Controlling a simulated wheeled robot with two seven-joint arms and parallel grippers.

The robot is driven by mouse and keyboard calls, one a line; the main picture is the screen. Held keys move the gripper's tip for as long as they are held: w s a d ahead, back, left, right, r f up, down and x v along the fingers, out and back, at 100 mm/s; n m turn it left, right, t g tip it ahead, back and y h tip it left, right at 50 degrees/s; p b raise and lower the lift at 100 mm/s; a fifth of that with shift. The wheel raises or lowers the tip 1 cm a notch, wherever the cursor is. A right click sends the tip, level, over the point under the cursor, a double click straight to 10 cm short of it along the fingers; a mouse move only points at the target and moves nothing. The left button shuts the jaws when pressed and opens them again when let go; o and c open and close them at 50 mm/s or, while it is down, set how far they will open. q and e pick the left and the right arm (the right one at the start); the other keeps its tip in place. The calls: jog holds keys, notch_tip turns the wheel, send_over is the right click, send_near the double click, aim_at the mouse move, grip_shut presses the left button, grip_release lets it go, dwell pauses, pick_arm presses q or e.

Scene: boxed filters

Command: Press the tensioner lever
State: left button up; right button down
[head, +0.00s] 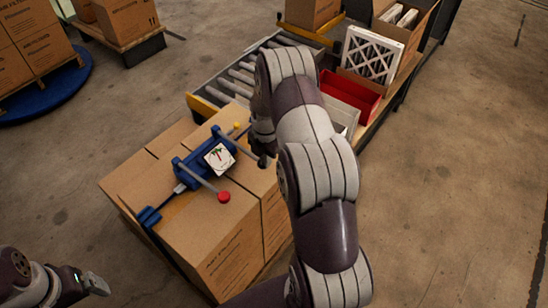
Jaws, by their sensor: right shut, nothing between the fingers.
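The blue strapping tensioner (185,172) lies on top of the cartons, with a white dial (219,158) on it. A grey lever with a red knob (224,197) reaches toward the front right. A second grey bar (240,149) reaches from the tool toward my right gripper. A small yellow knob (237,125) shows at its far end. My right gripper (263,161) is shut and empty, just right of the dial, close to the bar's end; I cannot tell whether they touch. My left gripper (98,285) is low at the left, away from the tool, its jaw gap unclear.
The cartons (215,245) form a block under the tool. A roller conveyor (238,78) runs behind it. A red bin (350,96) and a white pleated filter (372,55) stand at the back right. My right arm hides part of the bench.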

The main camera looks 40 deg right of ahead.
pick_arm(q)
jog(key=shift+s+a+f+b, duration=0.1)
jog(key=shift+f+b, duration=0.25)
jog(key=shift+b, duration=0.2)
pick_arm(e)
notch_tip(320, 180, up, 10)
jog(key=s+d, duration=0.1)
jog(key=s, duration=0.1)
jog(key=shift+s, duration=0.4)
pick_arm(q)
jog(key=shift+s, duration=0.1)
pick_arm(e)
jog(key=shift+s, duration=0.1)
jog(key=shift+f, duration=0.1)
